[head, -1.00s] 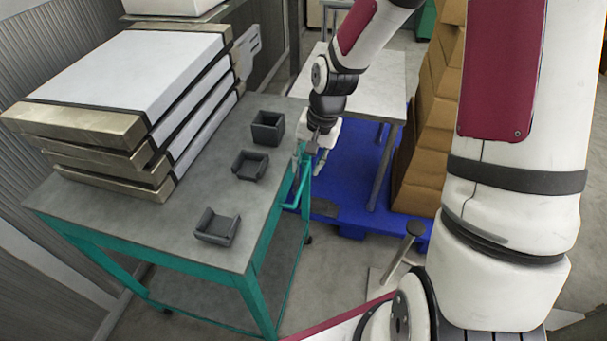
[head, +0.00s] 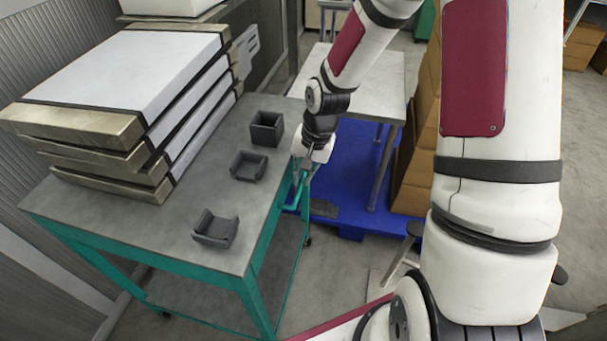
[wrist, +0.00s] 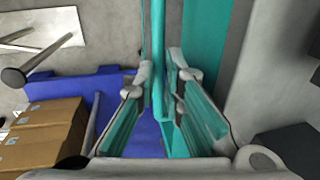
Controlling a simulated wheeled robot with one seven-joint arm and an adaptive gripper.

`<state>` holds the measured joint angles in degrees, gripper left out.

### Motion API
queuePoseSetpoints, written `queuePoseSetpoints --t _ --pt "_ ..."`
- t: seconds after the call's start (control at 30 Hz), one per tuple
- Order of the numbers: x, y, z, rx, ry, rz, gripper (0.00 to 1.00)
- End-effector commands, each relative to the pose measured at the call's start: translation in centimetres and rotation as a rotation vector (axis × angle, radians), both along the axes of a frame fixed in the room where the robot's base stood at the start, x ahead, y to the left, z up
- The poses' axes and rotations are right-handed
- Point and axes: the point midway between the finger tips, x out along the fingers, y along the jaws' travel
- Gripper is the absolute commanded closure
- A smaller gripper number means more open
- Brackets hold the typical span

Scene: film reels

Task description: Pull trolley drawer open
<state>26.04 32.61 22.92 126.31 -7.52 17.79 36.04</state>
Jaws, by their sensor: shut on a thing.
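The trolley (head: 165,250) has a grey top and a teal frame and stands at left in the head view. A teal bar handle (wrist: 158,50) runs along its right side near the far corner. My gripper (head: 298,183) is at that handle, just below the top's edge. In the wrist view my gripper (wrist: 161,80) has a finger on each side of the bar and is shut on it. I cannot make out a separate drawer front or a gap around it.
Stacked film cases (head: 130,80) and several small dark open boxes (head: 248,165) sit on the trolley top. A blue pallet (head: 350,185), a light table (head: 375,85) and brown cartons (head: 412,165) stand to the right.

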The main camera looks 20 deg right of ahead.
Motion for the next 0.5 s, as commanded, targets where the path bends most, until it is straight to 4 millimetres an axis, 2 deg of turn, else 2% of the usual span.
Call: queuePoseSetpoints --t 0.27,0.37,0.5 --pt "-0.9 -1.1 0.1 -0.001 0.002 -0.003 1.00" --pt "-2.0 -2.5 0.2 0.000 0.004 -0.005 1.00" --pt "-4.2 -5.4 0.4 0.001 0.004 -0.008 1.00"
